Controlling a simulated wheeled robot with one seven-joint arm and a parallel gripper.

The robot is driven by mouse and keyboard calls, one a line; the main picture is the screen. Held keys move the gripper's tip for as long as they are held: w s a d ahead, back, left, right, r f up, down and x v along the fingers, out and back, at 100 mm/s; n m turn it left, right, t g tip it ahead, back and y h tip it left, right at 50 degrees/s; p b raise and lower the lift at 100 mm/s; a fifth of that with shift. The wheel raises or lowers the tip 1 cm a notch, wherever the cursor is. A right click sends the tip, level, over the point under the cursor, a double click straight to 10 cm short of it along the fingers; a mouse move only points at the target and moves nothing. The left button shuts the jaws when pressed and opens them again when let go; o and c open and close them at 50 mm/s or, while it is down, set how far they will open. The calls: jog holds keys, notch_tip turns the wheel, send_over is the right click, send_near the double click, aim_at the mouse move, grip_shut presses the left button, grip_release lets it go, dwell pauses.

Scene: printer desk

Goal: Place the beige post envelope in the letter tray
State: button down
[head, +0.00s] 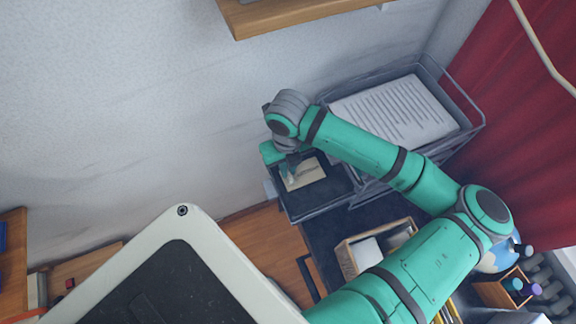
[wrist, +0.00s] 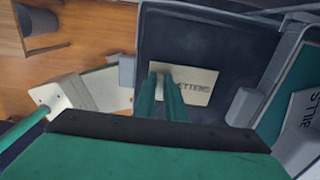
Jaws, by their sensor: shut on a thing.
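My gripper (head: 292,166) is shut on the beige post envelope (head: 303,178), low over a dark letter tray (head: 330,197). In the wrist view, the two green fingers (wrist: 163,82) meet a beige rectangle (wrist: 199,88) with partly hidden lettering ending in "ETTERS". The fingers cover its left part. I cannot tell whether this lettered surface is the envelope or a label on the tray, nor whether the envelope touches the tray floor. The dark tray also shows in the wrist view (wrist: 200,40) around the fingers.
A wire tray with a printed paper stack (head: 395,112) stands right of the dark tray. A wooden shelf (head: 290,14) overhangs behind. A wooden box (head: 350,262) sits nearer on the dark desk. A wall lies behind and a red curtain (head: 520,130) to the right.

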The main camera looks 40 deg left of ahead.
jog(key=shift+s, duration=0.1)
jog(key=shift+f, duration=0.4)
jog(key=c, duration=1.8)
grip_release()
notch_tip(320, 180, up, 13)
jog(key=shift+f, duration=0.1)
